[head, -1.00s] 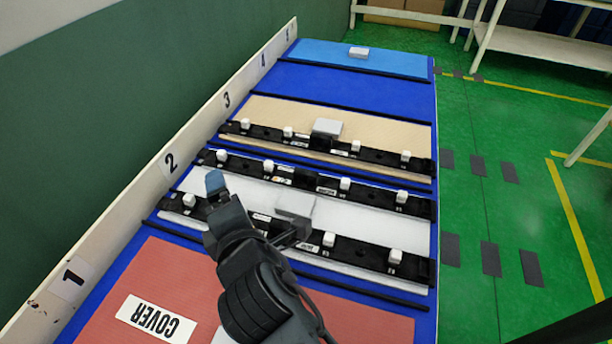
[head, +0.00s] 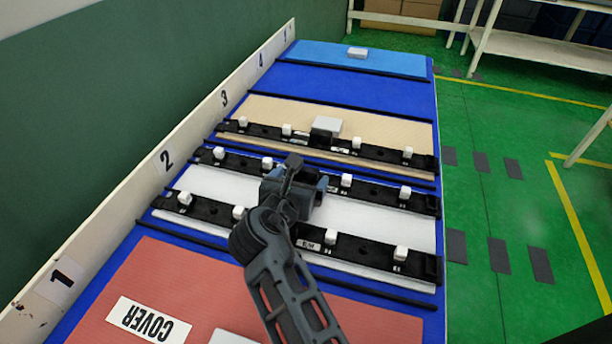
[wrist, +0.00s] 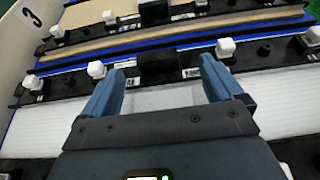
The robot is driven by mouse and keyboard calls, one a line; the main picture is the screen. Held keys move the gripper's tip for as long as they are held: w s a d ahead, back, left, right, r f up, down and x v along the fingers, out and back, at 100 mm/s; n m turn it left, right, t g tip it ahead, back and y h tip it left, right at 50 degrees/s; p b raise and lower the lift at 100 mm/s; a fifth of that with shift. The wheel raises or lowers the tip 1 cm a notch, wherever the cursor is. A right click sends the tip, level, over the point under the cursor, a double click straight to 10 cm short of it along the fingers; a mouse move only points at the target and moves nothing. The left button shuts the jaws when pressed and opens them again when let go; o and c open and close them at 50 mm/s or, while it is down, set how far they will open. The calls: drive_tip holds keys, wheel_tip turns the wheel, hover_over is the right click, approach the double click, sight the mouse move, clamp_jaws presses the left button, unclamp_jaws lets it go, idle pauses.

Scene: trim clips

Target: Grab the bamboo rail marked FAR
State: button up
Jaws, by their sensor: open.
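Three black rails with white clips lie across the bench in the head view. One lies on the bamboo-coloured panel (head: 400,128), and this rail (head: 385,153) carries a grey block (head: 327,126). A second rail (head: 376,190) lies along the far edge of the white panel (head: 350,215), and a third rail (head: 370,250) nearer me. Their small labels are too small to read, so I cannot tell which says FAR. My gripper (head: 295,175) is open above the white panel. In the wrist view the fingers (wrist: 168,72) point at the second rail's dark middle (wrist: 157,67); a pale grey block (wrist: 165,97) shows between them.
A white wall strip numbered 1 to 5 (head: 150,180) bounds the bench on the left. A red panel with a COVER label (head: 150,320) lies nearest me. A blue panel with a small white block (head: 357,52) is at the far end. Green floor (head: 500,190) is open on the right.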

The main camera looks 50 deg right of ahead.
sight(306, 168)
drive_tip(key=shift+w+x, duration=0.1)
drive_tip(key=shift+x, duration=0.95)
drive_tip(key=shift+w+x, duration=0.15)
drive_tip(key=shift+x, duration=0.9)
drive_tip(key=shift+a, duration=0.15)
drive_tip(key=shift+c, duration=0.4)
drive_tip(key=c, duration=1.2)
drive_tip(key=shift+c, duration=0.4)
drive_tip(key=shift+r, duration=0.1)
